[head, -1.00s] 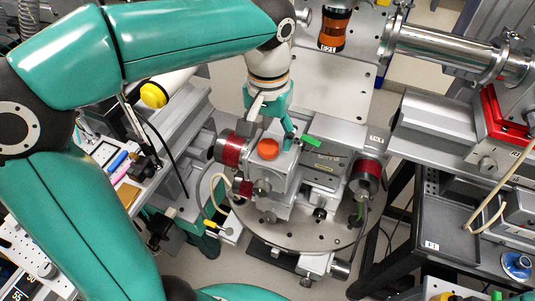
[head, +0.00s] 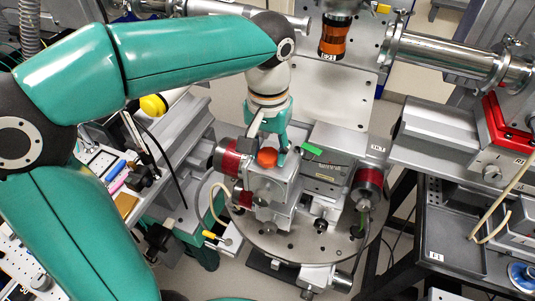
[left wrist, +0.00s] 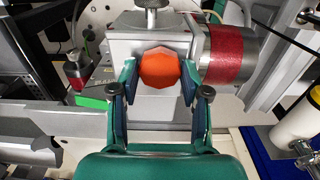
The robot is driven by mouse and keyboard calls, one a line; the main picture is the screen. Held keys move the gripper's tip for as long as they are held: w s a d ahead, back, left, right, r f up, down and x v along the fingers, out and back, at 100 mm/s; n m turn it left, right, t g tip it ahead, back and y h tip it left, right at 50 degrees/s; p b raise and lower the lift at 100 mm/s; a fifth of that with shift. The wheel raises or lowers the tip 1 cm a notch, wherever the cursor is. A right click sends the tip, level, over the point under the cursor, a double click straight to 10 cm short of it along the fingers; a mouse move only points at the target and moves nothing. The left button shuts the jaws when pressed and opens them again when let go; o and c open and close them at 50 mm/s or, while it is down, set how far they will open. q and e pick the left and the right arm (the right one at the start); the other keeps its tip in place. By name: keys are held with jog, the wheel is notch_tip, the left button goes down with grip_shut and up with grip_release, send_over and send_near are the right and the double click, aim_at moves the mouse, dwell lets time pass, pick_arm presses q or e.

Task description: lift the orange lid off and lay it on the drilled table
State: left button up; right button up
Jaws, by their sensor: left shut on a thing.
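The orange lid (head: 267,157) is a small round cap on top of a grey metal block (head: 272,185). It also shows in the left wrist view (left wrist: 160,68), between the two fingers. My left gripper (head: 267,151) reaches down from behind and is shut on the lid, one finger on each side. In the left wrist view the gripper (left wrist: 160,76) shows both dark finger pads beside the lid. I see no clear gap under the lid. The round grey table with drilled holes (head: 292,246) lies below the block. My right gripper is not in view.
Red-banded motors (head: 228,158) (head: 368,184) flank the block. A grey stage with a green tab (head: 312,148) stands right of it. A cable (head: 216,205) loops at the left. The front of the round table is mostly bare.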

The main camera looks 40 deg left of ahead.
aim_at(268, 154)
pick_arm(q)
jog(key=shift+r+p, duration=1)
jog(key=shift+r, duration=0.05)
dwell(0.9)
jog(key=shift+r+p, duration=2.25)
jog(key=shift+r, duration=0.25)
jog(key=shift+f, duration=0.1)
